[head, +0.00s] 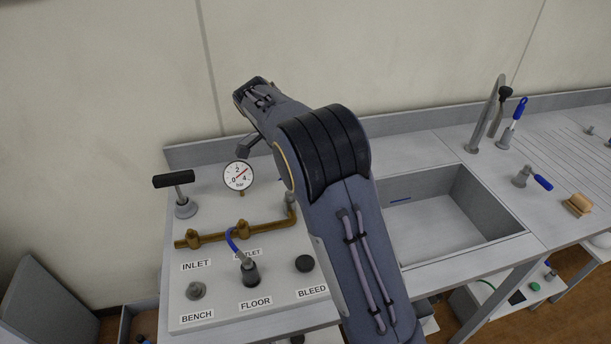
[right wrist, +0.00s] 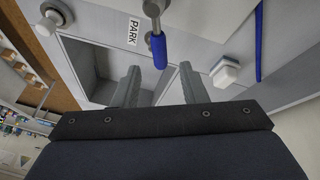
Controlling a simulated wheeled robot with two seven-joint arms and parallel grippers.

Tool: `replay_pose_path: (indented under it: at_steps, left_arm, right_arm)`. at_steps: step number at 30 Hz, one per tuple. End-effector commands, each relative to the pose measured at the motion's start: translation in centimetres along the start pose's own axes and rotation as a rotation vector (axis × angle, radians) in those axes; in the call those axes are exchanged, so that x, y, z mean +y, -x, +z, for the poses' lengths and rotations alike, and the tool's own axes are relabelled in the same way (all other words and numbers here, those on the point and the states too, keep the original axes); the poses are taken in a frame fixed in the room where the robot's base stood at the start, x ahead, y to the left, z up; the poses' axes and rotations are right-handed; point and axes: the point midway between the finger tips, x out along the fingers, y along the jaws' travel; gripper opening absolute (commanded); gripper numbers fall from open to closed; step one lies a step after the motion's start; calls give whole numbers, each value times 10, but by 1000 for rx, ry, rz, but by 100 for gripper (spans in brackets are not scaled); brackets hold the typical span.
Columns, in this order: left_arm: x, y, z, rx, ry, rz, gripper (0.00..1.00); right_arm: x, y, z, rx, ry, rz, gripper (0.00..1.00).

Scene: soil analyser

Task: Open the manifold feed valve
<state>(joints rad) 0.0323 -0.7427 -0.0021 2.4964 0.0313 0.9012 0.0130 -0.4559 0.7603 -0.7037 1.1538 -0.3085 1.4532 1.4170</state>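The manifold panel (head: 222,317) is at the left in the head view, with a brass pipe (head: 215,238), a dial gauge (head: 238,176) and a black-handled valve (head: 174,180). No label in view names the feed valve. One of my arms crosses the centre; its gripper is not clear there. In the right wrist view my right gripper (right wrist: 160,72) is open, its fingers apart. A blue handle (right wrist: 160,50) lies in line with the gap, near a PARK label (right wrist: 134,31). I cannot tell its depth. My left gripper is not in view.
A sink (head: 440,222) with a tap (head: 487,117) is right of my arm. A blue-handled lever (head: 532,179) and a wooden brush (head: 577,205) stand right of it. In the right wrist view a white block (right wrist: 225,71) is right of the blue handle.

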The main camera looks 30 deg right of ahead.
Motion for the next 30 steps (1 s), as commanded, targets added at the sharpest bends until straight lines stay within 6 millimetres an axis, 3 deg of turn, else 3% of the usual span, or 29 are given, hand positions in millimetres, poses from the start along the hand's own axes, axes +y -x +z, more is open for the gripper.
replay_pose_path:
  at_steps: [7, 23, 26, 30]
  left_arm:
    - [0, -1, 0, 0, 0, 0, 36]
    - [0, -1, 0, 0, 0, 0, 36]
    - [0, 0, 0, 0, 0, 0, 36]
    - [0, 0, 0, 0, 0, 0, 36]
  right_arm:
    - [0, 27, 0, 0, 1, 0, 39]
    - [1, 28, 0, -3, 2, 0, 39]
    - [9, 25, -5, -44, 26, -9, 39]
    - [44, 13, -11, -198, 151, -76, 39]
